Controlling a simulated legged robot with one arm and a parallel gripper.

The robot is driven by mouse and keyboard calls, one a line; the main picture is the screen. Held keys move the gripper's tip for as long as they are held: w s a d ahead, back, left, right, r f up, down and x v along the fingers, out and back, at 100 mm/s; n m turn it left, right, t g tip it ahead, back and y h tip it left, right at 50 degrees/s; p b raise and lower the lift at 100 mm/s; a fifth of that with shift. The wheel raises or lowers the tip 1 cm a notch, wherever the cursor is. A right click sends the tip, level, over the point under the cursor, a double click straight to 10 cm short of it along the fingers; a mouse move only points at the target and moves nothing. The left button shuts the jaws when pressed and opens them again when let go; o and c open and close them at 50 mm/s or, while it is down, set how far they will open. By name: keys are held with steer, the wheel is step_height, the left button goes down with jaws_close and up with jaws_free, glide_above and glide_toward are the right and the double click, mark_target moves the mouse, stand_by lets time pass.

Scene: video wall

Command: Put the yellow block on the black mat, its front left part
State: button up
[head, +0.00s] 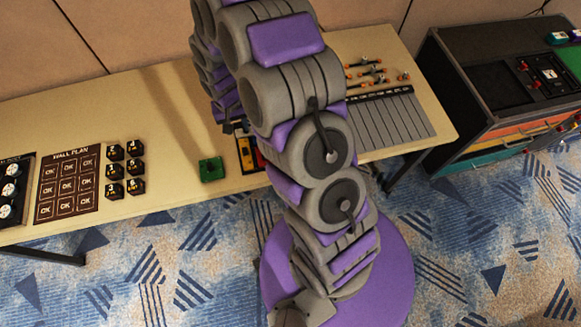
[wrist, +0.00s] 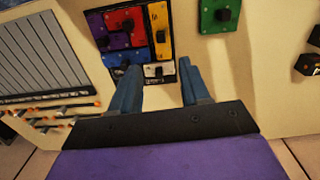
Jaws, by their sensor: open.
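The black mat (wrist: 147,84) lies on the table and holds several coloured blocks. The long yellow block (wrist: 160,30), with a dark knob, lies on the mat along its right side in the wrist view. In the head view the yellow block (head: 246,153) shows at the mat's left side, toward the front; my arm hides most of the mat. My gripper (wrist: 157,72) is open with nothing held. Its fingertips are apart, near the mat's back edge, with the white block (wrist: 160,71) showing between them. The yellow block lies beyond the fingertips; their height above the mat is unclear.
Red (wrist: 128,18), purple and blue blocks lie on the mat beside the yellow one. A green block (head: 211,169) sits on the table left of the mat. Several black cubes (head: 125,167) and a wall plan board (head: 68,184) are farther left. A grey slotted panel (head: 395,120) is right.

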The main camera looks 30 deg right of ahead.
steer(key=s+d+r+n, duration=0.2)
steer(key=s+r, duration=1.1)
steer(key=r, duration=0.3)
steer(key=s+r, duration=0.4)
steer(key=s, duration=0.6)
steer(key=s+r+n+g, duration=0.1)
steer(key=s+r, duration=0.3)
steer(key=s, duration=0.5)
steer(key=shift+s+a+g, duration=0.3)
steer(key=shift+s+a, duration=0.05)
steer(key=shift+a, duration=0.1)
steer(key=shift+a+f, duration=0.1)
steer(key=shift+a, duration=0.05)
steer(key=shift+f+b, duration=1.1)
